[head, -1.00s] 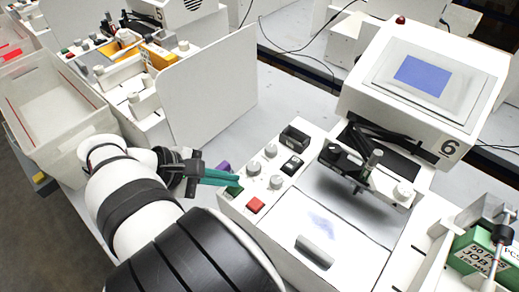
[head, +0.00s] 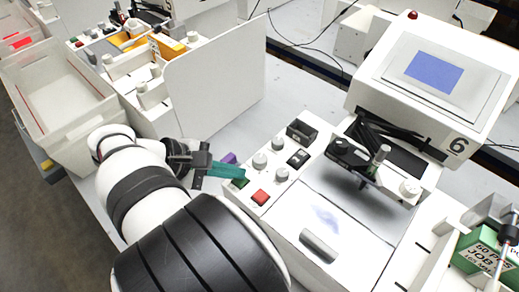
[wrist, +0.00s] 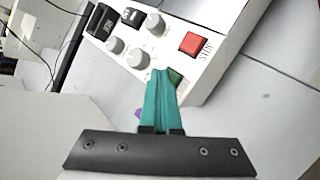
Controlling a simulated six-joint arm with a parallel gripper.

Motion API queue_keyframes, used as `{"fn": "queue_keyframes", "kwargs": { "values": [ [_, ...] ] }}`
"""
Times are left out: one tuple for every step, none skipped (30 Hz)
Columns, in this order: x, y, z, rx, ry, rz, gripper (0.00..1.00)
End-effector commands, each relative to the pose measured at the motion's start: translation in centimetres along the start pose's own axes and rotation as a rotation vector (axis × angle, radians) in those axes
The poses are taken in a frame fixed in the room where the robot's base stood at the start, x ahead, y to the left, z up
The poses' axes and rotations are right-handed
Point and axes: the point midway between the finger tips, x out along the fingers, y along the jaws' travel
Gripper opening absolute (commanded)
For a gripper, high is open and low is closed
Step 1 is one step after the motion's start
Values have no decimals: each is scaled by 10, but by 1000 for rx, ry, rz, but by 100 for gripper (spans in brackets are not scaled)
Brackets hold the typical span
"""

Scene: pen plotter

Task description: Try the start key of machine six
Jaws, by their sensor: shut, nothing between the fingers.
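Machine six (head: 440,115), a white plotter marked 6 with a blue screen, stands at the right. Its left panel carries a green key (head: 240,183) at the edge and a red key (head: 261,197) beside it. In the wrist view the red key (wrist: 194,43) has STOP printed by it, and the green key (wrist: 176,77) is partly hidden by my fingers. My gripper (head: 243,174) is shut and empty, its teal fingers pointing at the green key. The fingertips (wrist: 160,72) overlap the key's edge in the wrist view; I cannot tell whether they touch it.
Grey knobs (head: 270,160) and black switches (head: 299,157) sit close by on the panel. A purple object (head: 229,158) shows behind my fingers. A tall white divider (head: 215,80) and a white bin (head: 60,100) stand left. A green box (head: 478,252) is at the right.

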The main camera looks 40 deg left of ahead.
Motion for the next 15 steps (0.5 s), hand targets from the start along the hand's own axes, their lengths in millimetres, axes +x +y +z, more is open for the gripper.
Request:
{"fn": "queue_keyframes", "kwargs": {
  "values": [
    [-2,1,1,1,0,0,0],
    [-3,2,2,2,0,0,0],
    [-4,3,3,2,0,-1,0],
    [-6,4,4,1,0,0,0],
    [-7,5,5,1,1,0,0],
    [-8,6,6,1,1,0,0],
    [-9,6,7,1,0,-1,0],
    [-10,7,7,1,0,-1,0],
    [-10,7,7,1,0,-1,0],
    [-10,7,7,1,0,-1,0],
    [-10,7,7,1,0,-1,0],
    [-10,7,7,1,0,-1,0],
    [-10,7,7,1,0,-1,0],
    [-10,7,7,1,0,-1,0],
    [-10,7,8,1,0,0,0]
  ]
}}
